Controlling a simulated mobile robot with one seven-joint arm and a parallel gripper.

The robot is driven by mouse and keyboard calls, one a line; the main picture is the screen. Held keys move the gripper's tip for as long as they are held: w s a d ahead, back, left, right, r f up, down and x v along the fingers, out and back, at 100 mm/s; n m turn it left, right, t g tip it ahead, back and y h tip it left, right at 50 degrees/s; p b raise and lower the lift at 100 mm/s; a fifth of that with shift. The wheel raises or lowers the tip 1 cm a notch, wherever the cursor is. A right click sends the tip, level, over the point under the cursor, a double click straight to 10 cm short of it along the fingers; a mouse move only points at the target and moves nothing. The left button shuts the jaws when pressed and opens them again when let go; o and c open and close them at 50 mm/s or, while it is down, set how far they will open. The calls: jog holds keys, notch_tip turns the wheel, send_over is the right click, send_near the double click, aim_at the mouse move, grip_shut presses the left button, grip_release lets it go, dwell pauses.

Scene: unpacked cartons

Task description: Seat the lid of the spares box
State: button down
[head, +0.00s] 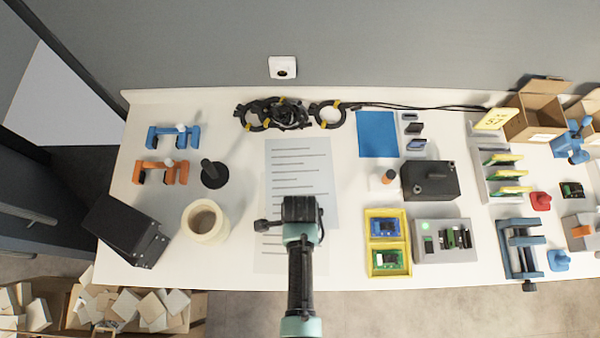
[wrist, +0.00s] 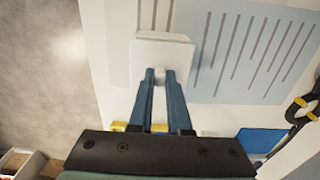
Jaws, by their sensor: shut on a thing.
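My gripper (wrist: 159,76) is shut on the small white knob of a pale square lid (wrist: 165,46) in the wrist view. The lid is held out past the blue fingertips, over the printed paper; its height above the table is hard to tell. In the head view my gripper (head: 300,210) is over the lower part of the paper, and its fingers and the lid are hidden beneath it. An open yellow box (head: 389,242) with two compartments stands to its right, holding a blue board (head: 385,227) and a green board (head: 387,260). No label shows which box is the spares box.
A grey device (head: 422,254) stands right beside the yellow box, with a black box (head: 430,180) behind it. A cream cylinder (head: 205,222) and a black stand (head: 214,175) are to the left. Cables (head: 275,114) lie at the back. The table between paper and yellow box is clear.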

jog(key=shift+f+b, duration=0.7)
jog(key=shift+f, duration=0.3)
jog(key=c, duration=0.8)
grip_release()
notch_tip(320, 180, up, 13)
jog(key=shift+w, duration=0.15)
